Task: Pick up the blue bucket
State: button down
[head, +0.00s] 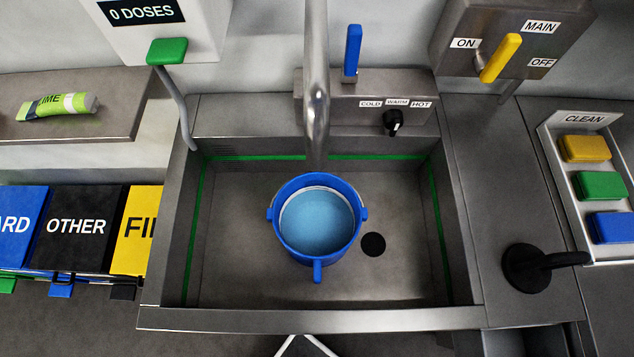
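The blue bucket (317,183) stands upright in the metal sink basin (230,270), a little above the middle of its floor. It holds light blue liquid with a pale ring around it. Small blue lugs stick out at its left and right sides, and a blue tab points toward the front. The grey tap spout (316,90) comes down just behind the bucket. My gripper does not show in the head view.
A dark round drain (373,244) lies right of the bucket. A black handled plug (530,266) rests on the right ledge. Behind are a blue lever (352,50), a black knob (393,122) and a yellow switch (500,57). A tray of coloured blocks (586,149) stands right.

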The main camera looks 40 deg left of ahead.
aim_at(317, 216)
jog(key=k+j+u, duration=0.1)
jog(key=u, duration=0.25)
jog(key=k+j+u, duration=0.2)
jog(key=u, duration=0.2)
jog(key=k+j, duration=0.05)
jog(key=k, duration=0.05)
